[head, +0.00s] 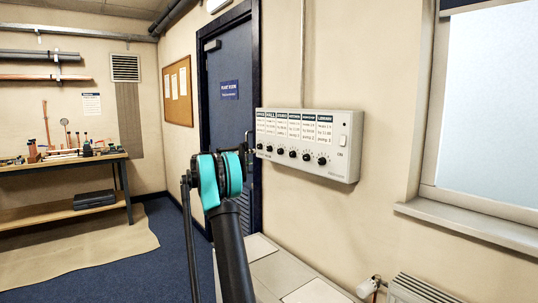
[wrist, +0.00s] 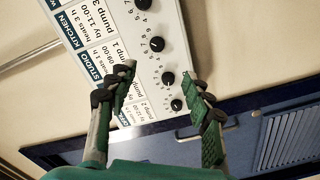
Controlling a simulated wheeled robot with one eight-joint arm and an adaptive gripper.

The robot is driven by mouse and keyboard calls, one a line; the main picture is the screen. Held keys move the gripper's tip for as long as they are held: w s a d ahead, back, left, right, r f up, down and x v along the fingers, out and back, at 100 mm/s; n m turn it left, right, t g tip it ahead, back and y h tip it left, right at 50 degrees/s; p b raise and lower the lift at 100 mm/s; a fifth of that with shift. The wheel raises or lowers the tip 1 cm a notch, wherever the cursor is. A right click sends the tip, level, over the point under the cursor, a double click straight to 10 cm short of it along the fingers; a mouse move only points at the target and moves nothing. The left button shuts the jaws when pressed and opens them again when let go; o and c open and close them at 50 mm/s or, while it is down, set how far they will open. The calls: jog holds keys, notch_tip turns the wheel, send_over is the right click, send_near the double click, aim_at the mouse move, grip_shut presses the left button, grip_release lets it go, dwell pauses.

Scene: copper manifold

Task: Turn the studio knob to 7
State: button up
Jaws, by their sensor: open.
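The control panel (head: 340,168) is a white box on the wall with labelled columns and a row of black knobs. In the wrist view, the STUDIO label (wrist: 86,66) is readable, and its column leads to the studio knob (wrist: 157,44); its setting is too small to read. My gripper (wrist: 166,78) is open. Between its fingertips in the picture is the neighbouring knob (wrist: 168,78), one place below the studio knob; I cannot tell whether they touch it. In the head view, my gripper (head: 249,141) is at the panel's left end, mostly hidden behind my wrist.
A dark blue door (head: 228,100) stands left of the panel. A window sill (head: 470,225) and a radiator (head: 415,290) are on the right. A workbench (head: 60,165) with tools stands far left.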

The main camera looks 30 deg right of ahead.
send_near(279, 152)
jog(key=d, duration=0.5)
jog(key=w+d, duration=0.1)
jog(key=d, duration=0.2)
jog(key=shift+d+r, duration=0.1)
jog(key=shift+d, duration=0.1)
jog(key=shift+c, duration=0.6)
grip_shut()
jog(key=shift+n, duration=2.8)
